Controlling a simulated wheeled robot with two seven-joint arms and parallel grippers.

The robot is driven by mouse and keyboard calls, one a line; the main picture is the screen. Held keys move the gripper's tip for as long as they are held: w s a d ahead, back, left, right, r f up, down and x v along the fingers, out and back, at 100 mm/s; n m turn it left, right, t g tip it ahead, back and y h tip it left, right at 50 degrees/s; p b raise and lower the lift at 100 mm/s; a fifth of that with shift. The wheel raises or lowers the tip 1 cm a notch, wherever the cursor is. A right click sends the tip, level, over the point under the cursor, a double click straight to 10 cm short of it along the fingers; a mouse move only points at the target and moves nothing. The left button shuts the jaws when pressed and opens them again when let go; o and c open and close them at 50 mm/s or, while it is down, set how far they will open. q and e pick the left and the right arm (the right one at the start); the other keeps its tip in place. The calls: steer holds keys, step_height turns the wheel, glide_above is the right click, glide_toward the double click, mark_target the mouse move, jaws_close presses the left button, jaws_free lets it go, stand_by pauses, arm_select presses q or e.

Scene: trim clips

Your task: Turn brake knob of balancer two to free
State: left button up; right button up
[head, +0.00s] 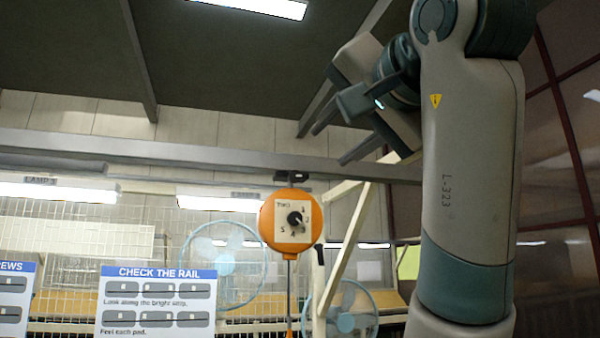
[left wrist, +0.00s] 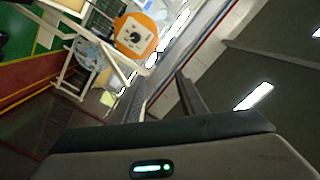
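An orange round balancer (head: 267,226) hangs under a grey rail, with a pale square dial plate (head: 283,233) on its face. A black brake knob (head: 295,219) sits in the plate's middle, with small marks around it. The label and the knob's exact setting are too small to read. In the left wrist view the balancer (left wrist: 149,25) and its knob (left wrist: 136,37) show at the top. My left gripper (head: 330,147) is open and empty, above and right of the balancer, clear of the knob; its fingers (left wrist: 163,92) also show in the wrist view. My right gripper is out of view.
The grey rail (head: 180,152) runs across above the balancer. A cable hangs below it. A slanted cream brace (head: 346,250) stands just right of it. Blue fans (head: 345,320) and wire mesh are behind. A "CHECK THE RAIL" sign (head: 158,272) is at lower left.

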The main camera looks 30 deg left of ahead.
mark_target(297, 175)
arm_select(q)
steer(key=p+x, duration=0.9)
steer(key=x, duration=0.7)
steer(key=shift+a, duration=0.25)
steer(key=shift+w+a+p, duration=0.3)
steer(key=shift+w+a, duration=0.05)
steer(key=shift+a, duration=0.05)
jaws_close()
